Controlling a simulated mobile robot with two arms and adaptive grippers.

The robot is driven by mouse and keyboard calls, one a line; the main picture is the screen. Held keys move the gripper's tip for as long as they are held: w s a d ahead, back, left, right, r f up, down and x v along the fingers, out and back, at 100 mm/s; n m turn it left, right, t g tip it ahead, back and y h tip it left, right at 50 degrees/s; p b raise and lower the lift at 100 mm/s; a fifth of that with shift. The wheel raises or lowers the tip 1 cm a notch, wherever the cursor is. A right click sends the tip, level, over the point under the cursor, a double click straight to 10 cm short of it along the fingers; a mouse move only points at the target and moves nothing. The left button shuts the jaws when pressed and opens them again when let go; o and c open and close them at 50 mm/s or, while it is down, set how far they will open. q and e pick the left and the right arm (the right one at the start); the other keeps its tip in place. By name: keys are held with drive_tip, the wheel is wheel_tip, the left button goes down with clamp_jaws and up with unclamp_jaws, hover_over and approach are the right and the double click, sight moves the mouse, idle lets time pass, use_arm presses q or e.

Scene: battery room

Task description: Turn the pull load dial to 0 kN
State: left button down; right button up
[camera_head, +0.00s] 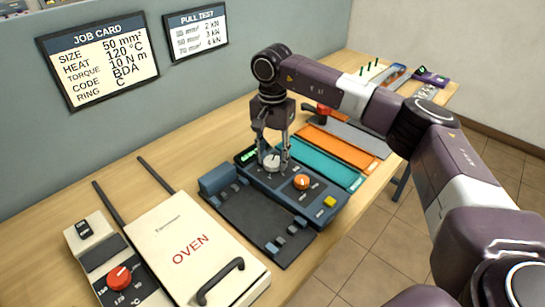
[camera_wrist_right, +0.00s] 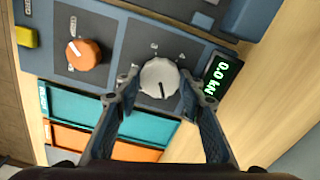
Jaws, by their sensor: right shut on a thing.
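A pale grey round dial (camera_head: 271,161) sits on the blue-grey pull test unit (camera_head: 262,182). It also shows in the wrist view (camera_wrist_right: 159,80), where its dark pointer line points down in the picture. My right gripper (camera_head: 273,157) comes from above and is shut on this dial, one finger on each side; both fingers show in the wrist view (camera_wrist_right: 166,92). A green-lit display (camera_wrist_right: 222,78) beside the dial reads 0.0 kN. The small scale marks around the dial are too blurred to read. My left gripper is not in view.
An orange dial (camera_head: 302,182) and a yellow button (camera_head: 330,202) are on the same unit. A white oven (camera_head: 175,225) with a black handle stands at front left. Teal (camera_head: 325,162) and orange (camera_head: 343,148) strips lie behind the unit. A wall card lists pull test loads (camera_head: 196,31).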

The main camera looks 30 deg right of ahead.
sight(273, 160)
drive_tip(key=shift+w+r, duration=0.1)
drive_tip(key=o, duration=1.2)
drive_tip(key=shift+c, duration=0.2)
wheel_tip(273, 160, up, 12)
